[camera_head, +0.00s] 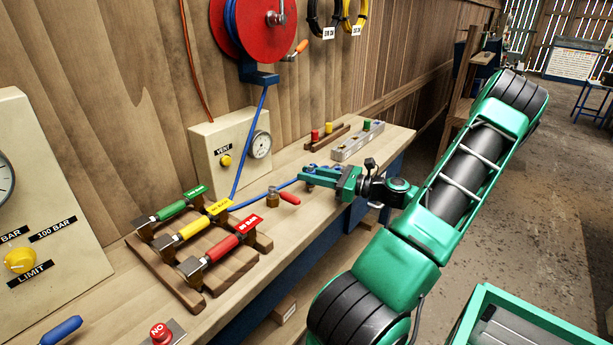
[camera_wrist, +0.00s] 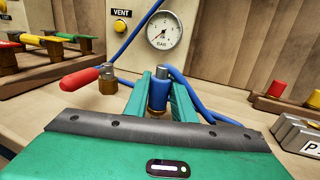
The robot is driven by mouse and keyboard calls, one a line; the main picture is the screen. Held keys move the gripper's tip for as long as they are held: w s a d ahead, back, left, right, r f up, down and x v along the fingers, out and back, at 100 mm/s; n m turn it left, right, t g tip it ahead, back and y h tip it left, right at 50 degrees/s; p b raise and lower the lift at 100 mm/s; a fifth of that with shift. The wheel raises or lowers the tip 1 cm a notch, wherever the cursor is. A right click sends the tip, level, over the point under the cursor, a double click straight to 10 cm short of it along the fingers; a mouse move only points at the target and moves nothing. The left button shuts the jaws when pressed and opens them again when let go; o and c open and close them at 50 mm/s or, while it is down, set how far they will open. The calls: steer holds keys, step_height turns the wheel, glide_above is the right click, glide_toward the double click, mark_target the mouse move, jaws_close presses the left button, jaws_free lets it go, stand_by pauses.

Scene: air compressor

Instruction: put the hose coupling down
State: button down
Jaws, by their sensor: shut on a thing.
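The hose coupling (camera_wrist: 158,95) is a blue cylinder with a metal top and a brass-coloured lower end. It stands upright between the fingers of my gripper (camera_wrist: 160,88) in the wrist view. The fingers are closed on its sides. In the head view my green gripper (camera_head: 306,175) reaches in from the right over the workbench (camera_head: 330,205). The coupling is small and mostly hidden by the fingers there. A blue hose (camera_head: 262,193) runs to it from the reel. I cannot tell whether the coupling's lower end touches the bench.
A brass fitting with a red handle (camera_head: 288,198) stands just left of my gripper. A rack (camera_head: 172,272) with green, yellow and red tools is farther left. A VENT gauge box (camera_head: 205,138) stands behind. A metal block (camera_head: 350,145) with coloured pegs is at the back right.

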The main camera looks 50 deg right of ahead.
steer(key=c, duration=1.5)
jaws_free()
steer(key=v, duration=1.2)
steer(key=shift+r, duration=0.1)
